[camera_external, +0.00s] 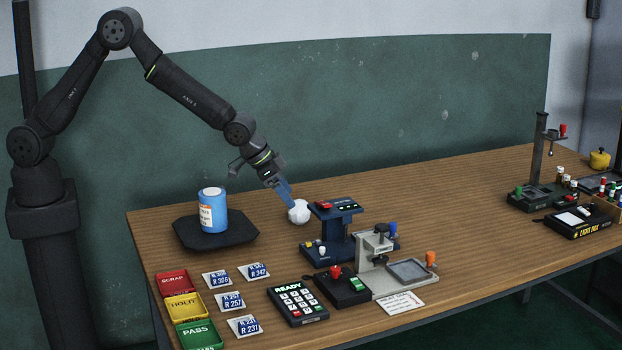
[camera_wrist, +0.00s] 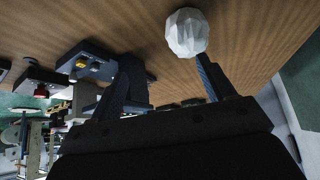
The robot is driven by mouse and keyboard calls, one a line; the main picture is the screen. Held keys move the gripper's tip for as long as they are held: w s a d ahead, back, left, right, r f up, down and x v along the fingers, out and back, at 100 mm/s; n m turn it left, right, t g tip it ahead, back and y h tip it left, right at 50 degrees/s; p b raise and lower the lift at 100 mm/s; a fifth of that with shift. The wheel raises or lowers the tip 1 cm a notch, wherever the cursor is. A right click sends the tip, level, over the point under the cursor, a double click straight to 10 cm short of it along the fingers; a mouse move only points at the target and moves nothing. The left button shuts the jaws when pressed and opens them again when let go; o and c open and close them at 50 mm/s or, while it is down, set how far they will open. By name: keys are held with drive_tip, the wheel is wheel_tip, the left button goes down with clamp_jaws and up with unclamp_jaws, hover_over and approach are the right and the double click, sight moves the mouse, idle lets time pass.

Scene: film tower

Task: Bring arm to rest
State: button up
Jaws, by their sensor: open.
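My gripper (camera_external: 286,194) hangs above the wooden table, its blue-grey fingers pointing down. In the external view its tips are close to a white faceted ball (camera_external: 299,211). In the wrist view the two fingers (camera_wrist: 180,78) are spread wide apart, and the white ball (camera_wrist: 187,32) shows beyond the tip of the right finger. Nothing shows between the fingers. I cannot tell whether a finger touches the ball. My arm is bent high at the elbow and reaches over the table from the left.
Left of my gripper, a blue can (camera_external: 213,212) stands on a dark pad (camera_external: 240,238). Right is a navy device (camera_external: 333,232), then a grey fixture (camera_external: 385,266). Trays (camera_external: 172,283), labels (camera_external: 217,280) and a keypad (camera_external: 298,300) lie in front. The table's back middle (camera_external: 440,180) is clear.

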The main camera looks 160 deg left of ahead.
drive_tip(key=shift+n+g, duration=0.4)
drive_tip(key=shift+n, duration=0.2)
drive_tip(key=s+a+f, duration=0.1)
drive_tip(key=s+f, duration=0.1)
drive_tip(key=s+a+f, duration=0.2)
drive_tip(key=shift+s+a+f, duration=0.1)
drive_tip(key=shift+s+a, duration=0.15)
drive_tip(key=shift+s, duration=0.05)
drive_tip(key=a, duration=0.3)
drive_tip(key=w+a, duration=0.1)
drive_tip(key=a, duration=0.3)
drive_tip(key=w+a, duration=0.1)
drive_tip(key=a, duration=0.3)
drive_tip(key=shift+w+a, duration=0.2)
drive_tip(key=shift+a, duration=0.05)
drive_tip(key=shift+d, duration=0.1)
drive_tip(key=d, duration=0.3)
drive_tip(key=s+d, duration=0.1)
drive_tip(key=d, duration=0.3)
drive_tip(key=s+d, duration=0.1)
drive_tip(key=d, duration=0.2)
drive_tip(key=shift+d, duration=0.35)
drive_tip(key=shift+w+d+r, duration=0.5)
drive_tip(key=shift+d+r, duration=0.2)
drive_tip(key=shift+d, duration=0.1)
drive_tip(key=shift+w+d+r+m, duration=0.25)
drive_tip(key=shift+w+r+m, duration=0.05)
drive_tip(key=shift+w+r, duration=0.1)
drive_tip(key=shift+f, duration=0.15)
